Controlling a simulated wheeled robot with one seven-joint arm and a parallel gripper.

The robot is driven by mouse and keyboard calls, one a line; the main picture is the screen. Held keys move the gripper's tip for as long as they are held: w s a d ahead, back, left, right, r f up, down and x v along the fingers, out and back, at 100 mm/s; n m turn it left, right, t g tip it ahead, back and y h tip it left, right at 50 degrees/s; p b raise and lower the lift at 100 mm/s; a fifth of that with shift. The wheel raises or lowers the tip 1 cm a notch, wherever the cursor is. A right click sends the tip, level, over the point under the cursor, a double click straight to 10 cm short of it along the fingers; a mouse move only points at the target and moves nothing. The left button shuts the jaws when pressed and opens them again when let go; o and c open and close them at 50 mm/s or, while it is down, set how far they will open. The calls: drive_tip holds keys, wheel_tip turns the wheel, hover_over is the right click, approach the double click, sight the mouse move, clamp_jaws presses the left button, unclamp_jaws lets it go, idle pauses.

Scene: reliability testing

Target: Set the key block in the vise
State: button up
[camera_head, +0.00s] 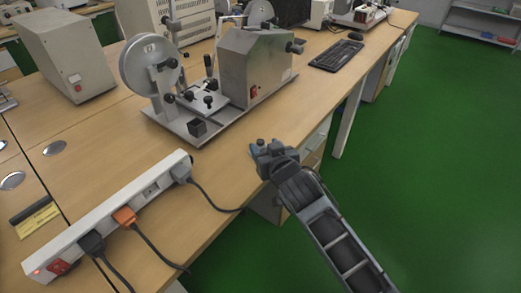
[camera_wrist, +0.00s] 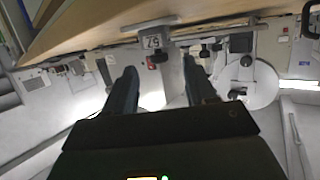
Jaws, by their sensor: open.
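My gripper (camera_head: 262,148) is over the near edge of the bench, in front of the machine. In the wrist view its two fingers (camera_wrist: 162,92) are spread apart with nothing held between them. A small black block (camera_head: 197,128) sits on the near end of the machine's metal base plate (camera_head: 185,128); it may be the key block. Behind it is a small clamp-like fixture with black knobs (camera_head: 205,98), which may be the vise. I cannot tell for certain which part is which. My gripper is to the right of the block and apart from it.
The machine has a large wheel (camera_head: 148,65) and a grey housing (camera_head: 257,68). A white power strip (camera_head: 110,215) with plugs and cables lies at the left front. A keyboard (camera_head: 337,55) lies farther back. Bare wood separates strip and machine.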

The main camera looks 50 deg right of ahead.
sight(261, 141)
drive_tip(key=x, duration=0.5)
drive_tip(key=shift+s+d, duration=0.1)
drive_tip(key=shift+s, duration=0.05)
drive_tip(key=shift+c, duration=0.2)
clamp_jaws()
drive_tip(key=shift+r+p, duration=0.1)
drive_tip(key=shift+p, duration=0.2)
